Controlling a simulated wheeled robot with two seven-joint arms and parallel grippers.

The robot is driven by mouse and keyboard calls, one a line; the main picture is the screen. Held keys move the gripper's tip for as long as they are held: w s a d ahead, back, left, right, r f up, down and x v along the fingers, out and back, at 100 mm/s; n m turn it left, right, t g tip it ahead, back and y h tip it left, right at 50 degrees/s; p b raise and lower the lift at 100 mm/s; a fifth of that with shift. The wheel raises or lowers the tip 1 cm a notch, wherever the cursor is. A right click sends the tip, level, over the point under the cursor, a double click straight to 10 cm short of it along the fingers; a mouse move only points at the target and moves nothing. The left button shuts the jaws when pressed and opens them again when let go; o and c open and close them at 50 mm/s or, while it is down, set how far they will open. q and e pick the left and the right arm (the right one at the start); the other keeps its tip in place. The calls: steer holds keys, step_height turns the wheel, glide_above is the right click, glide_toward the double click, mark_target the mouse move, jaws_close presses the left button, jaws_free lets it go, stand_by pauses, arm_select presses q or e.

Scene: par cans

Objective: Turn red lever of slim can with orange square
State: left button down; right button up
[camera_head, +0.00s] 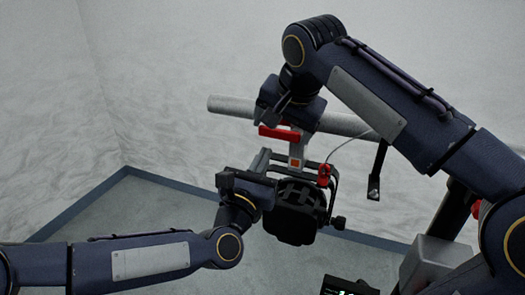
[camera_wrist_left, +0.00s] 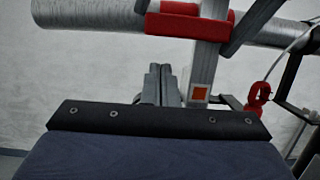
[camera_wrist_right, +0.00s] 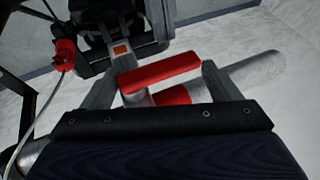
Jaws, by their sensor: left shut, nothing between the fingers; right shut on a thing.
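The slim black can (camera_head: 297,222) hangs below a pale horizontal pipe (camera_head: 340,121). An orange square (camera_head: 297,163) is on the grey clamp above it and also shows in the left wrist view (camera_wrist_left: 199,94). The red lever (camera_head: 279,132) sits on that clamp just below the pipe. My right gripper (camera_head: 283,127) is shut on the red lever, which lies between its fingers in the right wrist view (camera_wrist_right: 158,72). My left gripper (camera_head: 263,158) is shut and empty, left of the clamp and just above the can; its fingertips are together in the left wrist view (camera_wrist_left: 160,85).
A red clip (camera_head: 324,174) with a thin pale cable is at the can's upper right. A dark hanging bracket (camera_head: 374,180) is farther right. A blue-edged grey surface (camera_head: 110,205) lies below, with free room at its left. Pale rough walls stand behind.

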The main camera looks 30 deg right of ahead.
mark_target(267, 136)
arm_select(q)
steer(key=shift+r, duration=1.05)
arm_select(e)
steer(key=shift+r, duration=0.1)
arm_select(q)
steer(key=shift+w+a+r+m, duration=0.1)
steer(key=shift+r+m, duration=0.4)
steer(key=shift+r, duration=0.2)
